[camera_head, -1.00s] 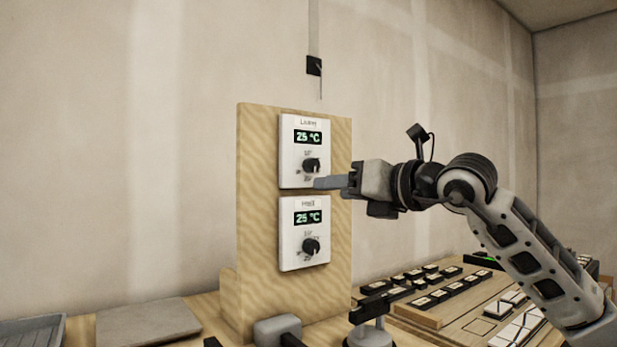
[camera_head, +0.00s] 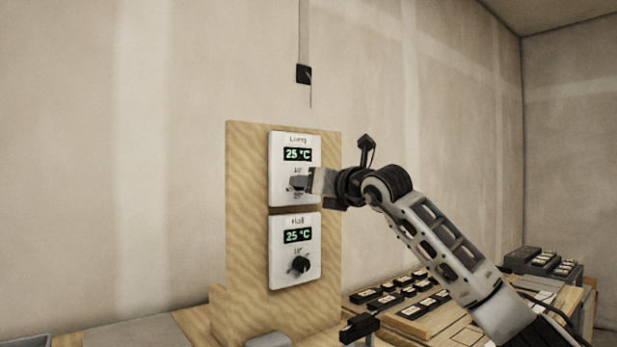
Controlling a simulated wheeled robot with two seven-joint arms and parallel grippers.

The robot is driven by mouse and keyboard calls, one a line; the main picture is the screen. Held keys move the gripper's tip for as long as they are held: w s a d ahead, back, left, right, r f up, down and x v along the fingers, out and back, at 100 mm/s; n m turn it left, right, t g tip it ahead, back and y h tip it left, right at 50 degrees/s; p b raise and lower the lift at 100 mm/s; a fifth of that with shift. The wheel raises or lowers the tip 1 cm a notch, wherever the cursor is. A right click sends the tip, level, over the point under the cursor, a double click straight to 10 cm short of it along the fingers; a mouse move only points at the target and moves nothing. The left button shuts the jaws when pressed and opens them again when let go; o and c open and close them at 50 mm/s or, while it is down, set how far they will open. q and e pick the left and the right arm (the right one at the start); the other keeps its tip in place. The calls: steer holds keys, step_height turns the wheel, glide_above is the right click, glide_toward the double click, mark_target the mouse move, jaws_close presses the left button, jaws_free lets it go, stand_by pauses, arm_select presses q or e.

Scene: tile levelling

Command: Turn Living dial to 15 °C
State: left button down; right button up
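The Living thermostat (camera_head: 281,165) is the upper white unit on an upright wooden board, and its display (camera_head: 297,154) reads 25 °C. Its dial is mostly hidden behind the fingers of my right gripper (camera_head: 299,183), which are right in front of it. I cannot tell whether the fingers touch the dial or are closed on it. The Hall thermostat (camera_head: 281,260) is just below, its display (camera_head: 298,236) also reads 25 °C, and its black dial (camera_head: 300,264) is uncovered. My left gripper cannot be made out in this view.
The wooden board (camera_head: 246,210) stands on a workbench. A small black box (camera_head: 304,74) with a cable hangs on the wall above.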

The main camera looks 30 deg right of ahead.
steer(key=shift+w, duration=0.8)
steer(key=c, duration=1)
steer(key=shift+o, duration=0.2)
